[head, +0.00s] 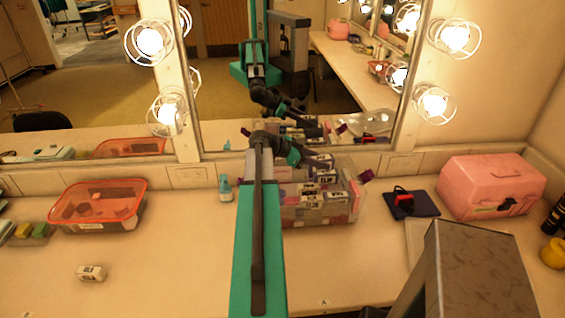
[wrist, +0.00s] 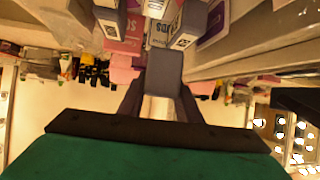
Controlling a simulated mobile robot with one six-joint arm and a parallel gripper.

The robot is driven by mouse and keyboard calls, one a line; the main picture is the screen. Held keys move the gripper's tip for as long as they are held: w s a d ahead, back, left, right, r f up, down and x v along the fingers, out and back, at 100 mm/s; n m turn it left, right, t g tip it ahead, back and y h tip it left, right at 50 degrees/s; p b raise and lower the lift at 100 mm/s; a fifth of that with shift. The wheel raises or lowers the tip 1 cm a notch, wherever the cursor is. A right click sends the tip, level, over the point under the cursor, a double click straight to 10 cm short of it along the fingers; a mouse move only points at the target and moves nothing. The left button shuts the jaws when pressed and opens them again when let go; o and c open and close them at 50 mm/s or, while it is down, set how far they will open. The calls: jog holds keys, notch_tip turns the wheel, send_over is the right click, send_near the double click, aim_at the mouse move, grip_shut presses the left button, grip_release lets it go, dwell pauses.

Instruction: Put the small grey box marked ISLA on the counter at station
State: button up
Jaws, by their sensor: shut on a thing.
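My gripper (head: 312,164) is over the clear bin of small boxes (head: 352,208) at the middle of the counter. In the wrist view, my gripper (wrist: 160,92) has its dark fingers shut on a small grey box (wrist: 165,70). No mark can be read on this box. More small marked boxes lie close beyond it, and my arm hides part of the bin. A small pale box (head: 91,272) with dark lettering lies alone on the left of the counter (head: 170,285); its lettering is too small to read surely.
A small label A (head: 323,302) is at the counter's front edge. An orange tub (head: 98,207) is at left, a teal bottle (head: 225,188) beside the bin. A pink case (head: 490,187) and a dark pad (head: 411,204) are at right. A mirror (head: 320,75) stands behind.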

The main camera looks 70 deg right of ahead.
jog(key=w+a+r+n+t+h+b, duration=0.1)
jog(key=w+a+n+t+h, duration=0.25)
jog(key=w, duration=0.95)
jog(key=w+a+r+n+t+h, duration=0.1)
jog(key=w+a+n+t+h, duration=0.3)
jog(key=w, duration=0.9)
jog(key=w+a+r+n+t+y, duration=0.15)
jog(key=w+a+n+t, duration=0.25)
jog(key=w+a, duration=0.55)
jog(key=w+a+r+n+t+y, duration=0.1)
jog(key=w+a+r+n+t, duration=0.2)
jog(key=w+a, duration=0.7)
jog(key=w+a+r+n+t+y+b, duration=0.25)
jog(key=w+a+n+t+y, duration=0.5)
jog(key=w+a, duration=1.2)
jog(key=w+a+r+n+y, duration=0.1)
jog(key=a+r+n+y, duration=0.1)
jog(key=a, duration=1.1)
jog(key=w+a+r+n+y, duration=0.1)
jog(key=a+n, duration=0.4)
jog(key=a, duration=0.8)
notch_tip(320, 180, up, 3)
jog(key=shift+w+f+y, duration=0.2)
jog(key=shift+w+y, duration=0.15)
jog(key=shift+y, duration=0.2)
